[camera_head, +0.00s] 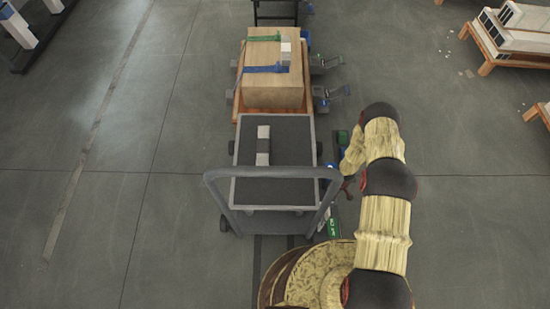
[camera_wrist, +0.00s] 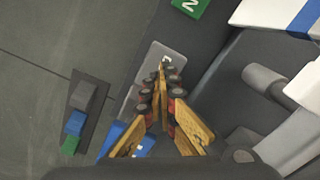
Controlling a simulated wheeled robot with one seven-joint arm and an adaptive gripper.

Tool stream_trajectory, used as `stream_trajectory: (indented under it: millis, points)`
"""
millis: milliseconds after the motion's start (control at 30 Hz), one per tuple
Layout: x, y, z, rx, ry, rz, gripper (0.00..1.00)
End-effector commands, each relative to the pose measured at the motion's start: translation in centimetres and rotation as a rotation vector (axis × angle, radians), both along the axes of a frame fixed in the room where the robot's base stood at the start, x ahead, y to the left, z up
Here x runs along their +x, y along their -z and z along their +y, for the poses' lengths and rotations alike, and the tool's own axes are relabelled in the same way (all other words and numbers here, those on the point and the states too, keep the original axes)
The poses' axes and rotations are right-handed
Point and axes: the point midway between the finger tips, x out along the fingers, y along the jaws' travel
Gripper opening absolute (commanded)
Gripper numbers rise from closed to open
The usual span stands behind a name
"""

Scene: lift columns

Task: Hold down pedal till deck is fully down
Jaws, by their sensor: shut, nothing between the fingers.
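A grey cart with a dark deck (camera_head: 295,180) and a tall push handle (camera_head: 272,173) stands at the centre of the head view. A grey pedal plate (camera_wrist: 168,62) lies under my gripper (camera_wrist: 162,66) in the wrist view. My gripper is shut with its fingertips over the plate; whether they press on it I cannot tell. A blue part (camera_wrist: 118,137) shows below, partly hidden by the fingers. In the head view, my gripper (camera_head: 347,188) is low beside the cart's right side, and the pedal is mostly hidden there. The deck's height is hard to judge.
A grey and white block (camera_head: 263,145) rests on the deck. A strapped carton (camera_head: 270,92) stands behind the cart. In the wrist view, a green tag (camera_wrist: 190,6) is above the plate, a strip of coloured blocks (camera_wrist: 80,108) at left, and a caster (camera_wrist: 268,82) at right.

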Motion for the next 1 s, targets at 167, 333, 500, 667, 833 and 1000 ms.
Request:
stream_trajectory:
  millis: [167, 333, 500, 667, 833, 1000]
  points:
    - [0.0, 0.0, 0.0, 0.0, 0.0, 0.0, 0.0]
    - [0.0, 0.1, 0.0, 0.0, 0.0, 0.0, 0.0]
    - [-0.1, 0.6, 0.0, 0.0, 0.0, 0.001, 0.0]
    - [0.0, 1.0, 0.0, 0.0, 0.001, 0.0, 0.0]
    - [0.0, 1.5, 0.0, 0.0, 0.001, 0.0, 0.0]
    - [0.0, 1.9, 0.0, 0.0, 0.001, 0.0, 0.0]
